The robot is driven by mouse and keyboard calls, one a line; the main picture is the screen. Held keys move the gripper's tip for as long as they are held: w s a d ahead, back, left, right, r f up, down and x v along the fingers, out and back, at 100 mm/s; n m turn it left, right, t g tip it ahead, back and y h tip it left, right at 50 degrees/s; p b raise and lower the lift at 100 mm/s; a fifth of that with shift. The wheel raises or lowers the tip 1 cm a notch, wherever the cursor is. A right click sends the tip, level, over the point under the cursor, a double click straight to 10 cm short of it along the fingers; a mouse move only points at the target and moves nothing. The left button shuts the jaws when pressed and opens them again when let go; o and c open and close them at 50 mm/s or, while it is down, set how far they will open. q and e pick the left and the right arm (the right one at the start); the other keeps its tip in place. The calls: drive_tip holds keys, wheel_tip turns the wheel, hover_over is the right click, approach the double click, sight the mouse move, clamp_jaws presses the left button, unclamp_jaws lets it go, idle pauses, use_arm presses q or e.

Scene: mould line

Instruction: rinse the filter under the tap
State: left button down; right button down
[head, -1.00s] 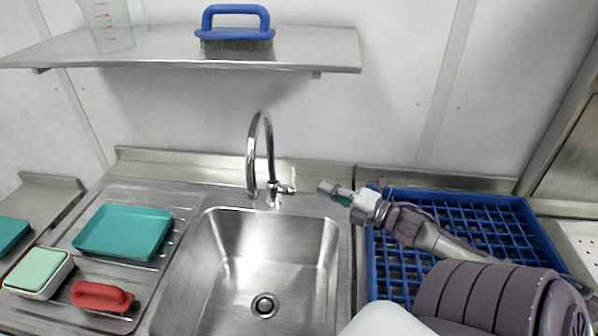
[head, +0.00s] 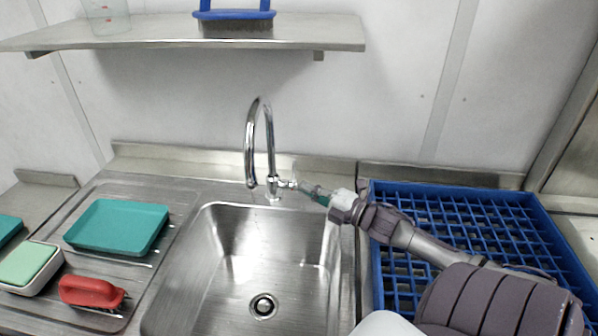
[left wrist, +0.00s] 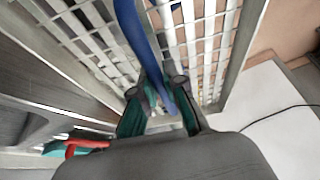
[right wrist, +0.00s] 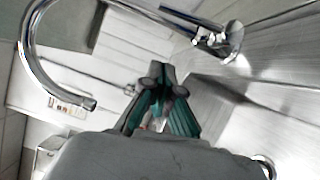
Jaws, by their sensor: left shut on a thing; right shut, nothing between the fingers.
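The tap (head: 258,140) is a chrome gooseneck behind the sink, with a small lever (head: 285,183) on its right; no water shows at its spout. My right gripper (head: 301,187) is shut and empty, its tips at the lever's right; I cannot tell whether they touch. The right wrist view shows its closed green fingers (right wrist: 156,78) and the tap's base beyond. My left gripper (left wrist: 160,88) is out of the head view. In the left wrist view it is shut on a blue strip, which seems to be the rim of the filter (left wrist: 150,50); the rest is hard to make out.
The steel sink basin (head: 255,240) is empty. A blue crate (head: 460,200) stands right of it. On the left drainboard are a teal tray (head: 118,226), a red brush (head: 90,292) and a green-topped sponge (head: 28,263). A shelf (head: 160,37) hangs above.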

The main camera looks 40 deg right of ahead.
sight(293, 175)
use_arm(q)
drive_tip(key=shift+r+p, duration=0.45)
drive_tip(key=shift+r, duration=0.4)
drive_tip(key=shift+r+p, duration=0.1)
drive_tip(key=shift+p, duration=0.25)
use_arm(e)
drive_tip(key=w+d, duration=0.2)
drive_tip(key=w, duration=0.4)
drive_tip(key=shift+d+r, duration=0.3)
